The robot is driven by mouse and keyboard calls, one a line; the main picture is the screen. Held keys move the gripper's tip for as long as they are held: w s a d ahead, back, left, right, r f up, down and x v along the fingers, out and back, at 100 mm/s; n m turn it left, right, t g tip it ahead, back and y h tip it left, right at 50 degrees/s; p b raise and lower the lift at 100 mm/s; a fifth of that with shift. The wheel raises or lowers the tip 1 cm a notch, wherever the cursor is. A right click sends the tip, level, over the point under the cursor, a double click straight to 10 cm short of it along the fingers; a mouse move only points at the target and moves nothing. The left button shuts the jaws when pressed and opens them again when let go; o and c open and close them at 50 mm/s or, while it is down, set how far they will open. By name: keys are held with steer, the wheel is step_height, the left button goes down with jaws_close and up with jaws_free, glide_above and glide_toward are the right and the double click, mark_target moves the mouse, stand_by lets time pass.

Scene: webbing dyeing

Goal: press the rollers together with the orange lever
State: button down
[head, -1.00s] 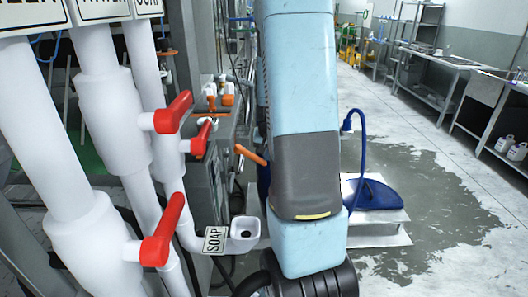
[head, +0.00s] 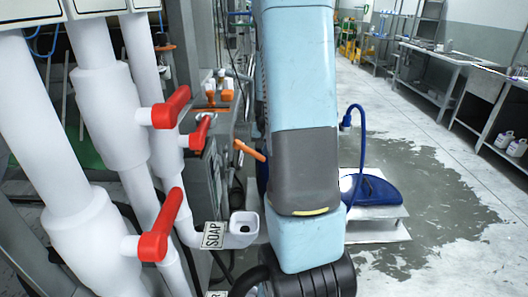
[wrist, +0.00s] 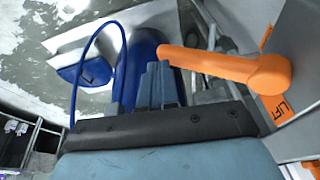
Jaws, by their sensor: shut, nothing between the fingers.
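The orange lever (head: 250,150) sticks out from the grey machine just left of my arm in the head view. In the wrist view the lever (wrist: 230,67) reaches leftward from a round hub beside a grey panel marked LIFT. My gripper (wrist: 162,80) shows there with its fingers shut and empty. The lever's free end appears just above and beyond the fingertips; I cannot tell whether they touch. My arm hides the gripper in the head view. I do not make out the rollers in either view.
White pipes with red valve handles (head: 165,108) stand close on the left, with a white SOAP funnel (head: 244,224) below. A blue item with a hose (head: 372,190) sits on a metal step (head: 375,225) to the right. Wet floor lies beyond, with benches along the right wall.

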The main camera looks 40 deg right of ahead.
steer(key=d+v, duration=0.1)
steer(key=v, duration=0.6)
steer(key=shift+a, duration=0.45)
steer(key=shift+s, duration=0.15)
